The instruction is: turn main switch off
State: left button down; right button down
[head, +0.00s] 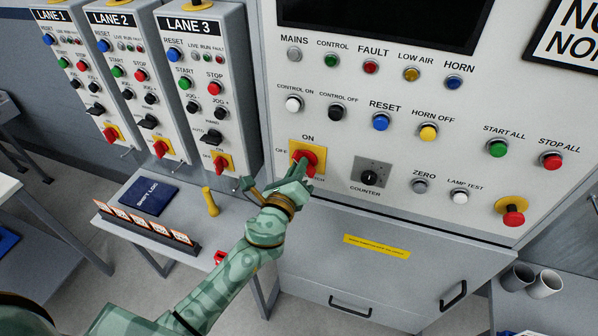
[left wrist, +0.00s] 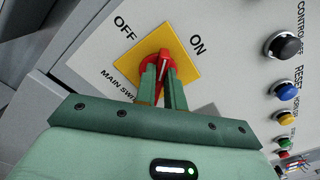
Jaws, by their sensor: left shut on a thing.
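The main switch (head: 311,155) is a red rotary handle on a yellow square plate, low on the left of the big grey panel. ON is printed above the plate and OFF to its left. In the left wrist view the red handle (left wrist: 163,58) points between the OFF and ON labels, its pale mark clear of both words. My left gripper (head: 298,174) has its fingers shut on the handle; they also show in the left wrist view (left wrist: 161,84). The fingers hide part of the handle and the MAIN SWITCH label. My right gripper is not in view.
Close by on the panel are the counter knob (head: 371,177), the control on button (head: 293,104) and a red emergency stop (head: 513,216). Lane boxes (head: 207,60) stand left. Below, a side table holds a blue shift log (head: 146,197), a yellow-handled item (head: 210,201) and a card rack (head: 146,233).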

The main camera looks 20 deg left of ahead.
pick_arm(q)
jog(key=shift+a+f+n+b, duration=0.15)
jog(key=shift+n+b, duration=0.2)
jog(key=shift+n, duration=1.3)
jog(key=shift+f+n+b, duration=0.15)
jog(key=shift+n+b, duration=0.25)
jog(key=shift+n, duration=1.2)
jog(key=shift+a+f+n+b, duration=0.15)
jog(key=shift+n+b, duration=0.2)
jog(key=shift+n, duration=1.3)
jog(key=shift+d, duration=0.1)
jog(key=c, duration=1.5)
grip_release()
jog(key=shift+s, duration=0.1)
